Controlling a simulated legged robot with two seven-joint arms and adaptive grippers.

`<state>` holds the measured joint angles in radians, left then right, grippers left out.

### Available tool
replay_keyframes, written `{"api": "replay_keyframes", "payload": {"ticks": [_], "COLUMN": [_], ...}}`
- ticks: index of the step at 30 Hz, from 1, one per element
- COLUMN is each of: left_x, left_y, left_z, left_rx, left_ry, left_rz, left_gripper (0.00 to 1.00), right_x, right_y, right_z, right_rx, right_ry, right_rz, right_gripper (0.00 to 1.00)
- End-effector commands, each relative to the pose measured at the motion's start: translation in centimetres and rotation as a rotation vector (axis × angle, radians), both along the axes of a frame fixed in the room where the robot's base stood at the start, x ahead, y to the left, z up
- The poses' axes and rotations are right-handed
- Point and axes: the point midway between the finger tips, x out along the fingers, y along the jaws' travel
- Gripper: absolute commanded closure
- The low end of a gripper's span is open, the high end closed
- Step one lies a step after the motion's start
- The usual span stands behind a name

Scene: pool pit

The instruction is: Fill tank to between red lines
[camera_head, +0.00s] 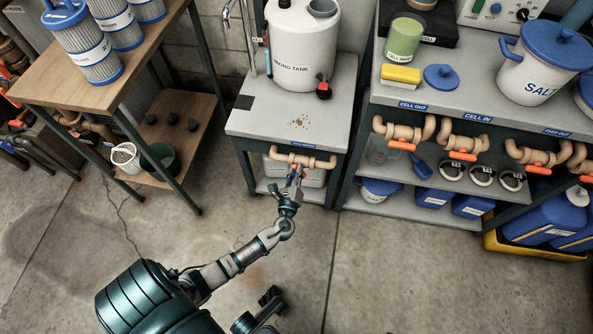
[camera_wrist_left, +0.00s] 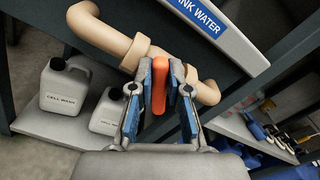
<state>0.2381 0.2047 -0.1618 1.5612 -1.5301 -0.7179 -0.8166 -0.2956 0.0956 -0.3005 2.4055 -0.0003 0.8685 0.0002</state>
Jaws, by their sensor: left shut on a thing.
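The white mixing tank (camera_head: 303,45) stands on a grey-topped stand. A narrow strip with red and blue on it (camera_head: 267,52) runs along the tank's left side; the red lines and any liquid level are too small to make out. Below the stand's top a tan pipe (camera_head: 318,162) carries an orange valve handle, which shows clearly in the left wrist view (camera_wrist_left: 160,92). The blue label above it reads "...INK WATER" there. My left gripper (camera_head: 297,174) is shut on this orange handle, its blue-padded fingers (camera_wrist_left: 160,85) on either side.
A metal faucet (camera_head: 246,40) rises left of the tank. A black-and-red fitting (camera_head: 323,88) sits low on its front. White jugs (camera_wrist_left: 64,90) stand on the shelf below. Right, a bench (camera_head: 470,109) carries several orange-handled pipes. The concrete floor (camera_head: 120,230) is open at left.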

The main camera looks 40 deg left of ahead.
Motion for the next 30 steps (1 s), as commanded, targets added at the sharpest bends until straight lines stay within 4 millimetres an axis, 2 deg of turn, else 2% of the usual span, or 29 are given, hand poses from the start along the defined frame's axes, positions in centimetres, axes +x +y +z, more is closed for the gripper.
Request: {"api": "replay_keyframes", "payload": {"ticks": [1,2,4,5,13,17,30], "left_x": [-0.4,-0.4,-0.4,-0.3,-0.3,-1.1,-8.7], "left_y": [-0.3,-0.3,-0.3,-0.3,-0.2,-0.7,-5.4], "left_z": [-1.0,-1.0,-1.0,-1.0,-0.4,-0.4,-0.6], "left_rx": [-0.007,-0.007,-0.007,-0.006,-0.001,-0.002,-0.005], "left_ry": [0.019,0.019,0.019,0.017,0.008,0.008,0.012], "left_rz": [-0.005,-0.005,-0.005,-0.004,-0.002,-0.003,-0.002], "left_gripper": [1.00,0.79,0.61,0.58,0.58,0.58,0.58], "right_x": [0.0,0.0,0.0,0.0,0.1,-0.1,-0.1], "right_y": [0.0,0.0,0.0,0.0,0.0,0.0,0.0], "right_z": [-0.1,-0.1,-0.1,-0.1,-0.1,0.1,0.1], "right_rx": [0.000,0.000,0.000,0.000,0.001,0.001,0.000], "right_ry": [0.002,0.002,0.002,0.002,0.000,-0.003,-0.002], "right_rz": [0.000,0.000,0.000,0.000,-0.003,-0.003,-0.001], "right_gripper": [1.00,1.00,1.00,1.00,1.00,1.00,1.00]}}
